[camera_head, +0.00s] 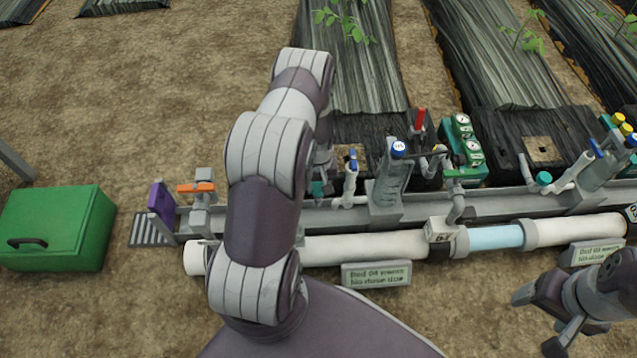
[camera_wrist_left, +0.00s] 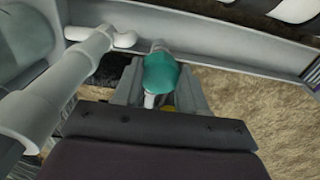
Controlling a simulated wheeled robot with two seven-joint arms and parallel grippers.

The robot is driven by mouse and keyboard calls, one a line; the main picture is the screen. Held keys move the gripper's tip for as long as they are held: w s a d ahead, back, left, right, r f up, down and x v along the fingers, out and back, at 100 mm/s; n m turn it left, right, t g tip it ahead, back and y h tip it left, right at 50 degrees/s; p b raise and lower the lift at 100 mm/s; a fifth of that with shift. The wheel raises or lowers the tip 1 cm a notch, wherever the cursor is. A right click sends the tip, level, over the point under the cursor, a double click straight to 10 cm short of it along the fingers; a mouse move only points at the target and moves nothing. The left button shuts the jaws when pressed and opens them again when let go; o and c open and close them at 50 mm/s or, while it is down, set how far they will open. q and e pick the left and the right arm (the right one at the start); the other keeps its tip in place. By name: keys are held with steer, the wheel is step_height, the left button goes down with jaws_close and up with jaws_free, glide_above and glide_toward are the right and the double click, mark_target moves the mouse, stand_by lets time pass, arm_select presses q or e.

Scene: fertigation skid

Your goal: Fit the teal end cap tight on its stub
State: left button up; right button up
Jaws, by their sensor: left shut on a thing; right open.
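A teal end cap (camera_wrist_left: 160,73) sits between the fingers of my left gripper (camera_wrist_left: 158,88) in the left wrist view. The gripper is shut on it. A short white pipe piece shows just below the cap, and a small pale piece shows above it. I cannot tell how the cap sits on its stub. In the head view a bit of teal (camera_head: 318,188) shows low by the rail, beside my left arm, which hides most of that gripper. My right gripper (camera_head: 537,322) is open and empty at the lower right, apart from the pipes.
A grey rail (camera_head: 480,207) carries valves, filters and gauges. A white main pipe (camera_head: 365,245) runs in front of it, with a label plate (camera_head: 376,274). Another teal cap (camera_head: 543,178) is on the right. A green box (camera_head: 58,228) stands at the left on bare soil.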

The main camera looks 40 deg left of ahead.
arm_select(q)
steer(key=shift+f, duration=0.2)
steer(key=shift+f, duration=0.3)
steer(key=shift+f+b, duration=0.3)
stand_by(0.4)
steer(key=o, duration=0.7)
steer(key=shift+f, duration=0.1)
steer(key=shift+f, duration=0.25)
